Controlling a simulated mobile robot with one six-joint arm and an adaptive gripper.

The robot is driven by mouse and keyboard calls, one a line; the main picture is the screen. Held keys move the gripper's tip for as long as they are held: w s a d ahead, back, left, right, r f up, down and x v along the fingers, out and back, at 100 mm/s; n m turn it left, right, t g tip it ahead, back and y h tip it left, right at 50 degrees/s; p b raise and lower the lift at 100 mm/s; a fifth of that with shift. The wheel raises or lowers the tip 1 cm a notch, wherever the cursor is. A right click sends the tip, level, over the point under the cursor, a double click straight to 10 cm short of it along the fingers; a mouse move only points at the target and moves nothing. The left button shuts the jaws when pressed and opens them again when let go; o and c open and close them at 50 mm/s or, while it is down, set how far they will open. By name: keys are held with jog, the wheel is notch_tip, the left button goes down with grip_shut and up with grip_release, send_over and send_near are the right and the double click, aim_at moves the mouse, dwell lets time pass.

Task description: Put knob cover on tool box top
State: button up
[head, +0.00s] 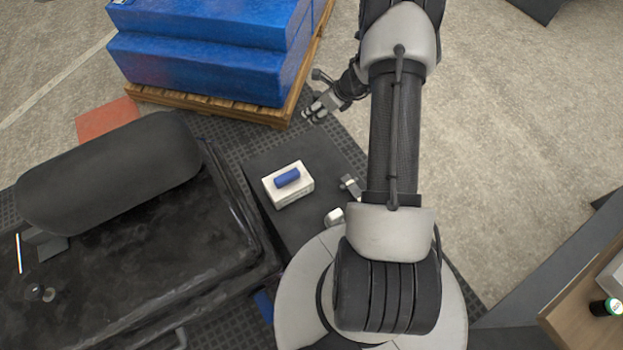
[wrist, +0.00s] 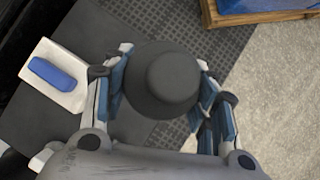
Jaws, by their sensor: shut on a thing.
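In the wrist view a dark grey round knob cover (wrist: 165,82), with a wide rim and a raised middle, sits between the blue-padded fingers of my gripper (wrist: 163,92). My gripper is shut on it. In the head view my gripper (head: 318,110) is above the floor by the pallet; the cover cannot be made out clearly there. A large black box-like body with a dark, worn top (head: 150,235), which looks like the tool box, is at the left. My gripper is to the right of it and apart from it.
Blue boxes (head: 200,65) on a wooden pallet (head: 215,107) are behind. Open floor lies right.

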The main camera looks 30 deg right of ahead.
notch_tip(320, 180, down, 20)
jog(key=b, duration=0.7)
jog(key=shift+r, duration=0.15)
jog(key=o, duration=1.1)
jog(key=shift+c, duration=0.2)
